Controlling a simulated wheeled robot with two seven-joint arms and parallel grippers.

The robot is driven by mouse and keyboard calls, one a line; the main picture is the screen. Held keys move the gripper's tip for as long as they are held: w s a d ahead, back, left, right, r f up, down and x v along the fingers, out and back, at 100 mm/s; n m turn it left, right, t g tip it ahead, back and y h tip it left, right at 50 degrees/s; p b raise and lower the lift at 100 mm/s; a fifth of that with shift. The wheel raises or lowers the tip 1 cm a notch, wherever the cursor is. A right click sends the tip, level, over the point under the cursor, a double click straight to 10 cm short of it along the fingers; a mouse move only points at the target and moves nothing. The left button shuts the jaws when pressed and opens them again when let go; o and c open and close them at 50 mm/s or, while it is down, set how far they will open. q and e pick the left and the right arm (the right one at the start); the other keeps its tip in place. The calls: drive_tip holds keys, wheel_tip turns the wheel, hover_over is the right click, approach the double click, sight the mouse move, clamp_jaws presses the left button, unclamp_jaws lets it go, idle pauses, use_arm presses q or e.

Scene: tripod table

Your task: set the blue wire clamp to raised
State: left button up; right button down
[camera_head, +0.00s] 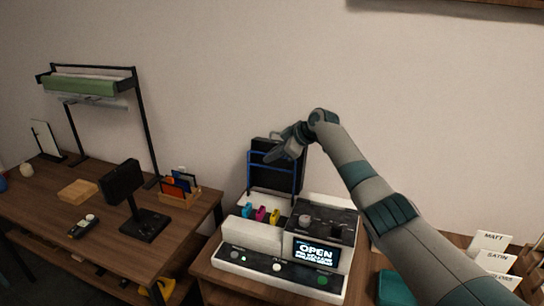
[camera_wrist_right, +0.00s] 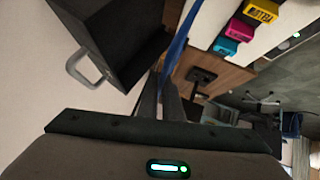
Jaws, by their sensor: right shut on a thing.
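The blue wire clamp (camera_head: 273,170) is a thin blue wire frame standing upright behind the white printer-like machine (camera_head: 262,280), in front of a black upright panel (camera_head: 262,147). My right gripper (camera_head: 277,154) reaches in from the right and is at the clamp's top end, shut on its wire. In the right wrist view the blue wire (camera_wrist_right: 181,38) runs down to my right gripper's fingertips (camera_wrist_right: 166,82), which are close together around it. The exact contact is small and dark. My left gripper is not in view.
Cyan, magenta and yellow cartridges (camera_head: 260,215) sit in the machine, left of its screen reading OPEN (camera_head: 315,252). A wooden table (camera_head: 105,215) at left holds a black stand (camera_head: 140,205) and a card box (camera_head: 178,192). Labelled cards (camera_head: 492,260) stand at the right.

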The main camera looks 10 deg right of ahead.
drive_tip(key=c, duration=1.9)
unclamp_jaws()
drive_tip(key=shift+w, duration=0.15)
drive_tip(key=shift+c, duration=0.2)
drive_tip(key=shift+d+r, duration=0.1)
drive_tip(key=shift+s+d+r, duration=0.3)
drive_tip(key=shift+s, duration=0.1)
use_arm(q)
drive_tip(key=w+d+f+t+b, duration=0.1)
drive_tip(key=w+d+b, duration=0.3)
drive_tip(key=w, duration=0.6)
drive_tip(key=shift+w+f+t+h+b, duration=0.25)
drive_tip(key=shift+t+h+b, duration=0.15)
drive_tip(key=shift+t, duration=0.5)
use_arm(e)
drive_tip(key=v, duration=1.6)
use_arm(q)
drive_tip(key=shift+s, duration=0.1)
